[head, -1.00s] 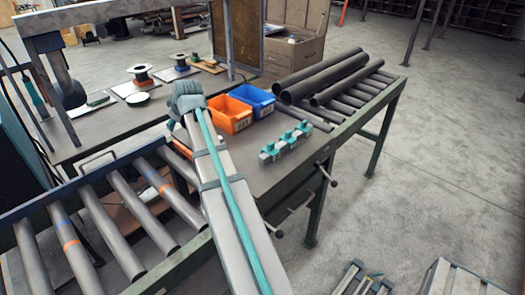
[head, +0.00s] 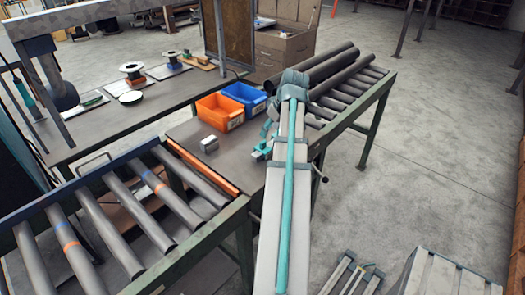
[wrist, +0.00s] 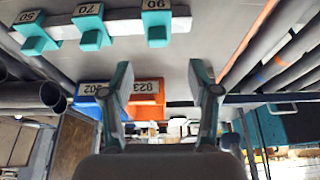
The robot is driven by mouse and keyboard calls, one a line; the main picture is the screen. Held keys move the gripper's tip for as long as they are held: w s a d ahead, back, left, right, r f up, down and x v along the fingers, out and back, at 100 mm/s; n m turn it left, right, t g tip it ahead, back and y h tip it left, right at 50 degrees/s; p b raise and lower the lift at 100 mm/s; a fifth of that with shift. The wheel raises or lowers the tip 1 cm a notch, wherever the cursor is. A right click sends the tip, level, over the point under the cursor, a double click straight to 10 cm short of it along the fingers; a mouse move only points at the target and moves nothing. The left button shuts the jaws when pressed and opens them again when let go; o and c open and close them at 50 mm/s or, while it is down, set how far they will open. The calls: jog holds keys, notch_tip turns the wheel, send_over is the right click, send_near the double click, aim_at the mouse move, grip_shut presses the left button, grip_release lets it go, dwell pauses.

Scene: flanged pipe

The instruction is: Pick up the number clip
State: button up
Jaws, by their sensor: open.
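Teal number clips sit in a row on a pale bar at the top of the wrist view, which appears upside down. Their labels seem to read 50 (wrist: 38,42), 70 (wrist: 93,37) and 90 (wrist: 156,35). In the head view, a clip (head: 261,151) shows beside my arm, which hides most of the row. My gripper (wrist: 159,67) is open and empty in the wrist view, its fingers apart from the clips. In the head view, my arm reaches over the bench and I cannot clearly make out the gripper.
An orange bin (head: 220,110) and a blue bin (head: 248,98) stand behind the clips. A grey block (head: 209,145) lies on the bench (head: 228,168). Dark pipes (head: 325,70) rest on rollers at the back right. A roller conveyor (head: 138,190) lies at left.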

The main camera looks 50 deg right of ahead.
aim_at(263, 142)
jog(key=x, duration=0.4)
jog(key=shift+w+f+p, duration=0.15)
jog(key=shift+p, duration=0.25)
jog(key=shift+p+x, duration=1.1)
jog(key=shift+x, duration=1.5)
jog(key=shift+w+d, duration=0.1)
jog(key=shift+d, duration=0.1)
grip_shut()
